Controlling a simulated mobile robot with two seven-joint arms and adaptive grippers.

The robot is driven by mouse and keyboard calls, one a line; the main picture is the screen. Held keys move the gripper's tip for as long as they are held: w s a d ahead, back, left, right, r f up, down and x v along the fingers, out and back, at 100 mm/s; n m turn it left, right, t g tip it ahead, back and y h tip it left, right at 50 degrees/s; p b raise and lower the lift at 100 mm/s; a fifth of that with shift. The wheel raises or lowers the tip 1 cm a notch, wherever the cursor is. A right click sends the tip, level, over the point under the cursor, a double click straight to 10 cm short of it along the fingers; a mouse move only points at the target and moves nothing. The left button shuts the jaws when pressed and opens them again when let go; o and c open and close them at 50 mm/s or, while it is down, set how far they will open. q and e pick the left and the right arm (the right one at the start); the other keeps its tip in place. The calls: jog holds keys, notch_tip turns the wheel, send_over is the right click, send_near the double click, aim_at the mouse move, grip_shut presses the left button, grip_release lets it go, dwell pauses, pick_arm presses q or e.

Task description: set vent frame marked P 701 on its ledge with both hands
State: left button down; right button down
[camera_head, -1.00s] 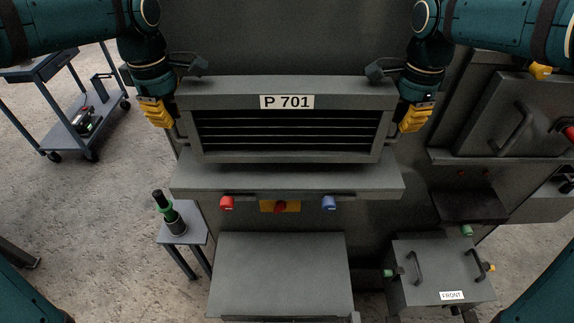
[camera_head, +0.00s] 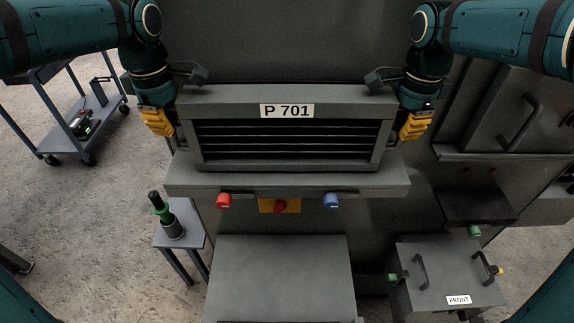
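The grey vent frame marked P 701 (camera_head: 287,166) is upright, with dark horizontal slats and a white label (camera_head: 287,111) on its top. It is just above or on the grey ledge (camera_head: 287,184); I cannot tell whether its lower edge touches. My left gripper (camera_head: 162,127) has its yellow fingers closed at the frame's left side handle. My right gripper (camera_head: 412,129) has its yellow fingers closed at the right side handle. The fingers partly hide both handles.
Dark clamp-like parts, left (camera_head: 190,76) and right (camera_head: 381,77), stand at the frame's top corners. Below the ledge are a red knob (camera_head: 223,200) and a blue knob (camera_head: 332,200). A grey box marked FRONT (camera_head: 445,270) is at lower right. A small side table (camera_head: 180,238) stands at lower left.

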pick_arm(q)
jog(key=shift+d+f+b, duration=0.15)
jog(key=shift+f+b, duration=0.2)
jog(key=shift+f, duration=0.1)
pick_arm(e)
jog(key=shift+a+f, duration=0.15)
jog(key=shift+f, duration=0.3)
pick_arm(q)
jog(key=c, duration=1.1)
grip_release()
jog(key=shift+r, duration=0.1)
jog(key=shift+c, duration=0.2)
pick_arm(e)
jog(key=c, duration=1.1)
grip_release()
jog(key=shift+c, duration=0.2)
jog(key=shift+r, duration=0.1)
pick_arm(q)
jog(key=shift+r, duration=0.3)
notch_tip(320, 180, up, 11)
jog(key=shift+r, duration=0.15)
pick_arm(e)
notch_tip(320, 180, up, 12)
pick_arm(q)
jog(key=shift+s, duration=0.15)
pick_arm(e)
jog(key=shift+s, duration=0.15)
